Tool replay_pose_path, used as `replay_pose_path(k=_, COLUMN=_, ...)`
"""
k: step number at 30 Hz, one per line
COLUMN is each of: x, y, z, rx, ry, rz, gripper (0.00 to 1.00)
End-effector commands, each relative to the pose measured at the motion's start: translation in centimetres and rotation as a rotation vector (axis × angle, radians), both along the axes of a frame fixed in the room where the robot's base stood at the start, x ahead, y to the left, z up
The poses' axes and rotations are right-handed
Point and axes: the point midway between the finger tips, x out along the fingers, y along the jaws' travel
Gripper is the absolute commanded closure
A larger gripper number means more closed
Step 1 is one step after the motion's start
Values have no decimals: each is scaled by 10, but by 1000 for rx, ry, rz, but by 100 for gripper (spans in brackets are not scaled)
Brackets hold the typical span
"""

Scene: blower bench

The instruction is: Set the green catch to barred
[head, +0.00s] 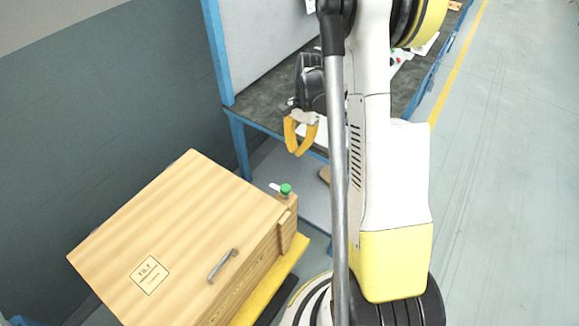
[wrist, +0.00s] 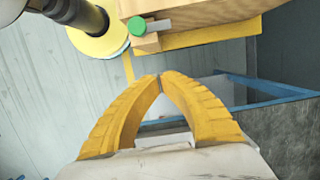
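The green catch (head: 286,189) is a round green knob with a pale flat lever on a wooden block at the right corner of a wooden box (head: 150,225). Its lever points left from the knob in the head view. In the wrist view the catch (wrist: 137,27) is at the top, its grey lever pointing right. The box lid is down, with a metal handle (head: 222,265) and a label. My gripper (head: 299,152) is above and beyond the catch, apart from it. In the wrist view its yellow fingers (wrist: 161,76) meet at the tips, with nothing between them.
A blue-framed bench (head: 275,105) stands behind the box, with small items on its top and a lower shelf. A yellow base (head: 272,290) lies under the box. A grey wall is at left; open floor (head: 510,200) is at right.

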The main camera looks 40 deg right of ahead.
Motion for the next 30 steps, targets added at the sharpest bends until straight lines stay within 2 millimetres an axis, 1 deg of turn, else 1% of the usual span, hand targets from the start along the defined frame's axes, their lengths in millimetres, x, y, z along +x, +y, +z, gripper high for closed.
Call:
replay_pose_path(k=5, x=-2, y=7, z=-33, rx=0, ry=0, rz=0, gripper=100)
replay_pose_path(k=12, x=-6, y=19, z=-84, rx=0, ry=0, rz=2, gripper=100)
replay_pose_path(k=14, x=-7, y=22, z=-95, rx=0, ry=0, rz=2, gripper=100)
replay_pose_path(k=18, x=-16, y=43, z=-92, rx=0, ry=-1, rz=3, gripper=100)
replay_pose_path(k=21, x=-19, y=52, z=-91, rx=0, ry=0, rz=2, gripper=100)
replay_pose_path(k=25, x=-21, y=58, z=-90, rx=0, ry=0, rz=1, gripper=100)
replay_pose_path(k=30, x=-22, y=59, z=-90, rx=0, ry=0, rz=1, gripper=100)
